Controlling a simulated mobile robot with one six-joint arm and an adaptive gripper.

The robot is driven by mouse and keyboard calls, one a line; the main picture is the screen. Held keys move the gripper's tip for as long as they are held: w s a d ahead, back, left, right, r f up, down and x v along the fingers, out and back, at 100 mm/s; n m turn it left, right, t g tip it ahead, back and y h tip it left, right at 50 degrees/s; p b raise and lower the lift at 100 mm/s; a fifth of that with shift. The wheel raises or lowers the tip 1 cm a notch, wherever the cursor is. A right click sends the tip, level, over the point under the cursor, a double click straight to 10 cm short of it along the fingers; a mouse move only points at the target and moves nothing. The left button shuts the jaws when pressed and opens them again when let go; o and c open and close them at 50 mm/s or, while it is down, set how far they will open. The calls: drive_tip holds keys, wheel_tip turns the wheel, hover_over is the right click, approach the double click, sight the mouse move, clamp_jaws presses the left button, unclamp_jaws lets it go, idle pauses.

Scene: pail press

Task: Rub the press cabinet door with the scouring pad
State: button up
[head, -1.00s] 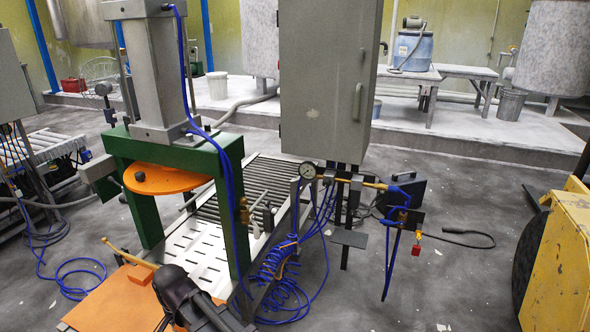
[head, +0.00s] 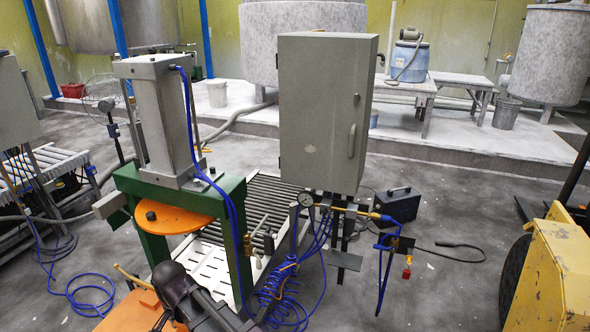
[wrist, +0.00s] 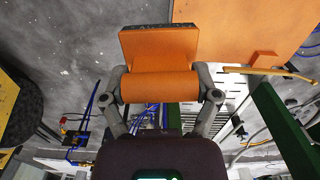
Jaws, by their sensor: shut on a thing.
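The press cabinet (head: 300,100) is a grey upright box in the middle of the head view, on a post beside the green press frame. Its door (head: 318,120) is shut, with a vertical handle (head: 352,141) near the right edge and a small pale patch low on it. My gripper (wrist: 160,88) is shut on the orange scouring pad's round grip in the wrist view. The pad's flat orange block (wrist: 160,45) with a dark edge lies beyond the fingers. The pad appears clear of the cabinet. In the head view the gripper's fingers and pad are not clearly visible.
An orange table (head: 122,318) stands at the lower left by the press (head: 242,225). A gauge (head: 306,199), coiled blue hoses (head: 282,290) and brackets sit below the cabinet. A yellow machine (head: 560,270) stands at the right. Floor between it and the hoses is mostly open.

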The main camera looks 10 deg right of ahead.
wheel_tip(320, 180, up, 28)
drive_tip(key=p, duration=2.6)
drive_tip(key=shift+f, duration=0.15)
